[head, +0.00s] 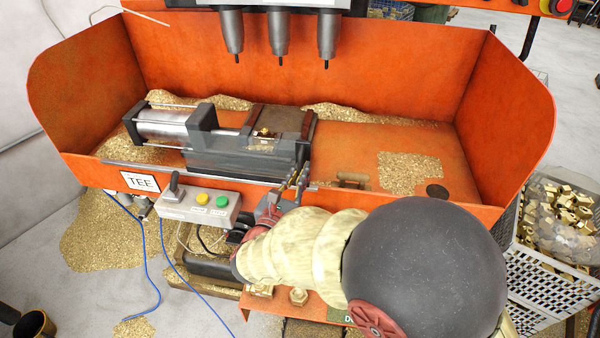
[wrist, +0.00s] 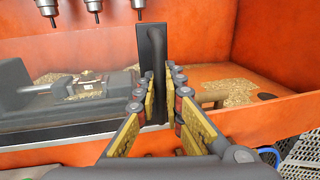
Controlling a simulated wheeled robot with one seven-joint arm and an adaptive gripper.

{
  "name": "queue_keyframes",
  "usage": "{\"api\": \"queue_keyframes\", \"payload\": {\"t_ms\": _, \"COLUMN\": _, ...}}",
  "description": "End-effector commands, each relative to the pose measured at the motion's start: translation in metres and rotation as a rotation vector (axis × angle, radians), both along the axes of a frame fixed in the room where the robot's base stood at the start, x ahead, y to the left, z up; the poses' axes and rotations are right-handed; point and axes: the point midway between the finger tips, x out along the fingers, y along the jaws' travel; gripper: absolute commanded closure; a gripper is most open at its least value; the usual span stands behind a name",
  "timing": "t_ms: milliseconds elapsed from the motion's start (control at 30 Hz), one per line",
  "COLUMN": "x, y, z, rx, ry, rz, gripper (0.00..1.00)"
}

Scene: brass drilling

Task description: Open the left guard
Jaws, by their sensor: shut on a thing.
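The left guard (head: 235,160) looks like a clear, greyish pane standing along the front of the machine's tray, before the clamp. Its dark upright end plate (wrist: 151,40) with a bar handle (wrist: 159,72) rises in the middle of the wrist view. My gripper (wrist: 157,95) has its yellow-padded fingers on both sides of this handle and is shut on it. In the head view my gripper (head: 297,180) is at the right end of the guard, partly hidden by my arm. The guard stands across the front of the clamp.
A vise with a silver cylinder (head: 165,124) sits behind the guard, a brass part (head: 264,132) in it. Three drill spindles (head: 279,35) hang above. A button box (head: 198,204) is on the left front. Right of the guard, the orange tray holds brass chips (head: 408,170) and a wooden-handled thing (head: 351,180).

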Motion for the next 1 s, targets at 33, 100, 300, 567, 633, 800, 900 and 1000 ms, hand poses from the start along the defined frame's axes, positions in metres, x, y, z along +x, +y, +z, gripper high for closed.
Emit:
{"api": "queue_keyframes", "payload": {"t_ms": 33, "x": 0.0, "y": 0.0, "z": 0.0, "rx": 0.0, "ry": 0.0, "rz": 0.0, "gripper": 1.0}}
{"api": "queue_keyframes", "payload": {"t_ms": 100, "x": 0.0, "y": 0.0, "z": 0.0, "rx": 0.0, "ry": 0.0, "rz": 0.0, "gripper": 1.0}}
{"api": "queue_keyframes", "payload": {"t_ms": 300, "x": 0.0, "y": 0.0, "z": 0.0, "rx": 0.0, "ry": 0.0, "rz": 0.0, "gripper": 1.0}}
{"api": "queue_keyframes", "payload": {"t_ms": 567, "x": 0.001, "y": 0.003, "z": 0.0, "rx": 0.0, "ry": 0.0, "rz": 0.001, "gripper": 1.0}}
{"api": "queue_keyframes", "payload": {"t_ms": 633, "x": 0.002, "y": 0.009, "z": 0.001, "rx": 0.001, "ry": -0.001, "rz": 0.002, "gripper": 1.0}}
{"api": "queue_keyframes", "payload": {"t_ms": 800, "x": 0.008, "y": 0.038, "z": 0.0, "rx": -0.002, "ry": 0.001, "rz": 0.005, "gripper": 1.0}}
{"api": "queue_keyframes", "payload": {"t_ms": 900, "x": 0.013, "y": 0.066, "z": 0.001, "rx": 0.0, "ry": 0.001, "rz": 0.005, "gripper": 1.0}}
{"api": "queue_keyframes", "payload": {"t_ms": 1000, "x": 0.02, "y": 0.098, "z": 0.001, "rx": 0.0, "ry": 0.0, "rz": 0.005, "gripper": 1.0}}
